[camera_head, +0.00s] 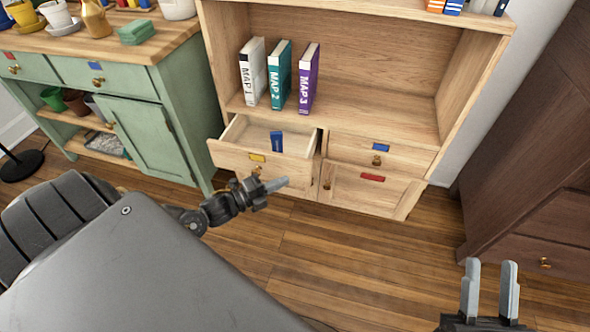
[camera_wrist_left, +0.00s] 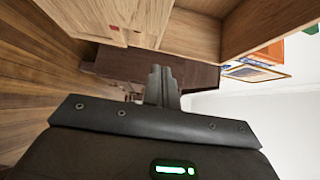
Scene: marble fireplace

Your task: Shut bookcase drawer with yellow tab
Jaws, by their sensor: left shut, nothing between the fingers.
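The light wood bookcase (camera_head: 350,100) stands ahead in the head view. Its drawer with the yellow tab (camera_head: 258,157) is pulled out at the lower left, and a small blue item (camera_head: 277,141) is inside it. My left gripper (camera_head: 276,184) is shut and empty, just in front of and below the drawer front at its right part; whether it touches cannot be told. Its shut fingers also show in the left wrist view (camera_wrist_left: 162,85). My right gripper (camera_head: 491,275) is open and empty at the lower right, away from the bookcase.
A drawer with a blue tab (camera_head: 381,148) and a front with a red tab (camera_head: 372,178) look shut. A green cabinet (camera_head: 140,135) stands left, a dark wood cabinet (camera_head: 535,150) right. Books (camera_head: 280,75) stand on the shelf. The floor (camera_head: 340,245) ahead is clear.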

